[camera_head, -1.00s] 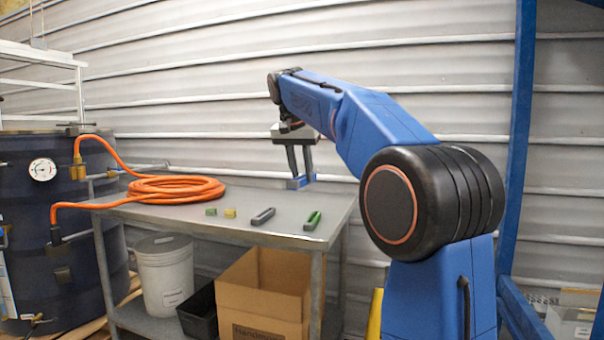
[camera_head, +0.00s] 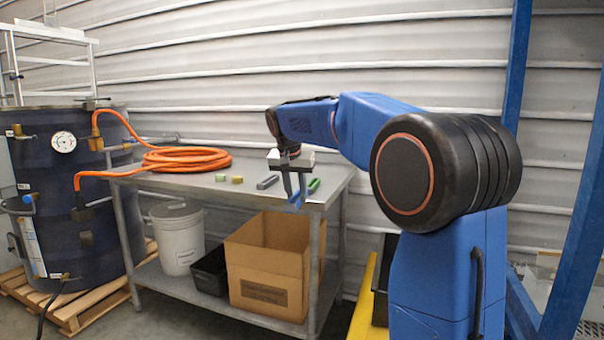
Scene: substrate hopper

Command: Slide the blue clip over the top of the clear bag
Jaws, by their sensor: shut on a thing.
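My gripper (camera_head: 295,191) is shut on the blue clip (camera_head: 295,201), a small blue piece between its fingertips. The gripper points down at the right part of the table's front edge. I cannot tell its exact height above the tabletop. A green clip (camera_head: 314,186) lies just right of the fingers, and a dark grey clip (camera_head: 267,182) lies to their left. I cannot make out a clear bag in this view.
The metal table (camera_head: 215,197) carries a coiled orange hose (camera_head: 187,158) and small green and yellow blocks (camera_head: 237,179). A cardboard box (camera_head: 265,280), black bin (camera_head: 210,271) and white bucket (camera_head: 178,240) stand on its lower shelf. A dark drum (camera_head: 75,190) stands left.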

